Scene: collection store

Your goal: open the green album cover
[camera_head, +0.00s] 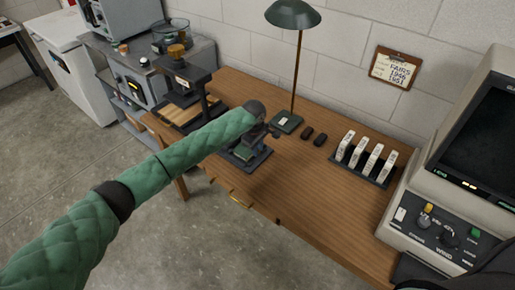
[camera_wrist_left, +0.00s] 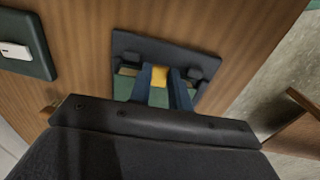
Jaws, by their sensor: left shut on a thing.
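The green album (camera_head: 244,153) lies on a dark cradle (camera_head: 258,160) near the front edge of the wooden desk, partly hidden by my left arm. In the left wrist view, the dark cradle (camera_wrist_left: 170,47) frames the green album (camera_wrist_left: 126,86), with a yellow tab (camera_wrist_left: 160,76) at its middle. My left gripper (camera_wrist_left: 164,84) is over the album, its two fingers shut on the yellow tab. In the head view, my left gripper (camera_head: 256,137) is mostly hidden behind its wrist. I cannot tell whether the cover is raised. My right gripper is not in view.
A green desk lamp (camera_head: 292,15) stands just behind the album. Two dark small objects (camera_head: 313,136) and a rack of white boxes (camera_head: 363,164) lie to the right. A microfilm reader (camera_head: 440,205) fills the right end. A dark stand (camera_head: 180,88) is at left.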

